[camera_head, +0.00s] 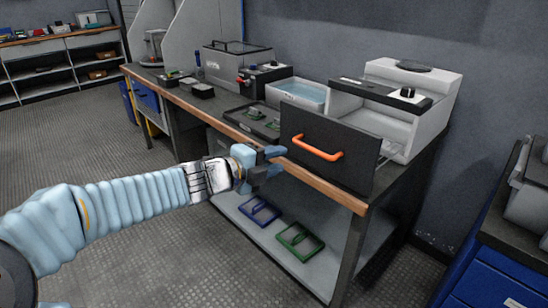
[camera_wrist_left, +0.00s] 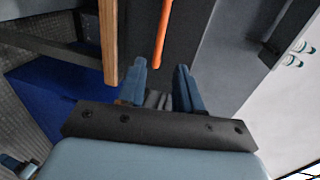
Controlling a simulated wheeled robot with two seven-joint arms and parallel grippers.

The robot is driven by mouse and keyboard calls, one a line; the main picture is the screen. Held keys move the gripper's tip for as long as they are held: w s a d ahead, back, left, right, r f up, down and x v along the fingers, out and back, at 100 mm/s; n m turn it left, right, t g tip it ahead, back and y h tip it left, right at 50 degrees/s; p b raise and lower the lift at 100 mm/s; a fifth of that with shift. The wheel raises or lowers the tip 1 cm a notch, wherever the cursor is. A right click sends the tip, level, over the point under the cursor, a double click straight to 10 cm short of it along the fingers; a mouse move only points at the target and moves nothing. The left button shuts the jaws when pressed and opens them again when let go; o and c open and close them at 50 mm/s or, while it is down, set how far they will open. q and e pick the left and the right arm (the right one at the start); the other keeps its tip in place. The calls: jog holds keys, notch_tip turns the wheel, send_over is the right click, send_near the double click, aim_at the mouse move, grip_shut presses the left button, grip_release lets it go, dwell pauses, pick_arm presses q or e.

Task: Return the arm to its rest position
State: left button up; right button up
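My left arm reaches in from the left in the head view. My left gripper (camera_head: 270,162) is beside the bench's wooden front edge, just left of a dark upright panel (camera_head: 325,145) with an orange handle (camera_head: 318,148). In the left wrist view the two blue fingers of the left gripper (camera_wrist_left: 160,72) stand apart with nothing held between them. The orange handle (camera_wrist_left: 163,32) is beyond the fingertips there, and I see no contact with it. My right arm and right gripper are not in view.
The bench (camera_head: 225,118) carries a blue-lined tray (camera_head: 296,95), a grey box (camera_head: 236,62) and a white device (camera_head: 412,100). A blue frame (camera_head: 260,210) and a green frame (camera_head: 300,242) lie on its lower shelf. A blue cabinet (camera_head: 490,280) stands at right. Floor at left is clear.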

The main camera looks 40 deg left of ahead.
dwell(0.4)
pick_arm(q)
jog(key=w+d+f+n+g+h, duration=0.15)
jog(key=d+f+n, duration=0.3)
jog(key=f, duration=0.55)
jog(key=w+d+f+n+g, duration=0.35)
jog(key=d+f, duration=0.25)
jog(key=f, duration=0.4)
jog(key=w+d+f+n+g+h, duration=0.15)
jog(key=d+f+n, duration=0.35)
jog(key=f, duration=0.5)
jog(key=s+d+f+n+g, duration=0.3)
jog(key=s+d+f, duration=0.3)
jog(key=s+f, duration=0.2)
jog(key=s+d+f+n+g, duration=0.4)
jog(key=s+d+f, duration=0.3)
jog(key=f, duration=0.4)
jog(key=shift+s+d+g, duration=0.25)
jog(key=shift+s+g, duration=0.2)
jog(key=shift+g, duration=0.3)
